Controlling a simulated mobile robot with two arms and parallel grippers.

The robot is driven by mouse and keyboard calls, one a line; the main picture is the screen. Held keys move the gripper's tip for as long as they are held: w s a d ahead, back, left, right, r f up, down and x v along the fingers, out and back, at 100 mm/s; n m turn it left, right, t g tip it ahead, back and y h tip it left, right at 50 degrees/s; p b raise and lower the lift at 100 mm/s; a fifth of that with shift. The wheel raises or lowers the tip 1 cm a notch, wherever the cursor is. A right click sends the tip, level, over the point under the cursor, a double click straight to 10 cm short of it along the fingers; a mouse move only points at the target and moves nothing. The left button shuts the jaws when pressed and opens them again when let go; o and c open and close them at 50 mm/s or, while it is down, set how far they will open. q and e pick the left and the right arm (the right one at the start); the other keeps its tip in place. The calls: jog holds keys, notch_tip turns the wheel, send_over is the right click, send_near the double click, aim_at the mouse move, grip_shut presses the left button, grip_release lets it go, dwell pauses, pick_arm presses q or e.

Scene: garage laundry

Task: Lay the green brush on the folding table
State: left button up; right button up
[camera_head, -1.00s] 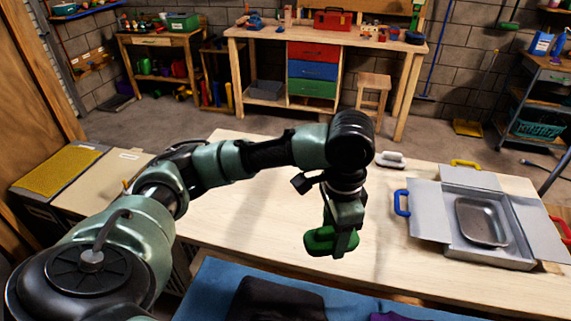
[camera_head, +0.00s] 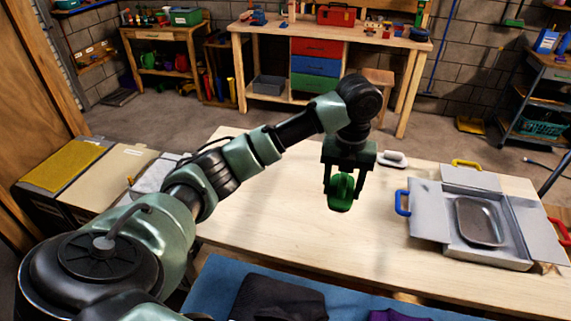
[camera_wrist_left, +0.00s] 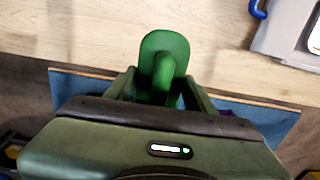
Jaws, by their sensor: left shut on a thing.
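The green brush (camera_head: 341,191) is held in my left gripper (camera_head: 346,178), which is shut on its handle. In the head view it hangs below the gripper, over the pale wooden folding table (camera_head: 285,225). How high it is above the table top I cannot tell exactly. In the left wrist view the brush (camera_wrist_left: 165,52) sits between the two fingers (camera_wrist_left: 160,90), with pale wood behind it. My right gripper is in neither view.
A grey open case (camera_head: 497,258) with a metal tray (camera_head: 480,221) takes up the table's right part. A white-topped brush-like item (camera_head: 393,159) lies near the far edge. A blue surface (camera_head: 215,289) with dark cloth (camera_head: 278,299) is in front. The table's left-middle is clear.

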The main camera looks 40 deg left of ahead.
pick_arm(q)
jog(key=p, duration=0.3)
send_over(331, 243)
notch_tip(331, 243, down, 15)
jog(key=shift+r, duration=0.2)
notch_tip(331, 243, down, 5)
jog(key=shift+r+p, duration=0.1)
jog(key=shift+p, duration=0.25)
jog(key=shift+f, duration=0.2)
jog(key=shift+f, duration=0.2)
jog(key=o, duration=1.2)
jog(key=shift+r, duration=0.1)
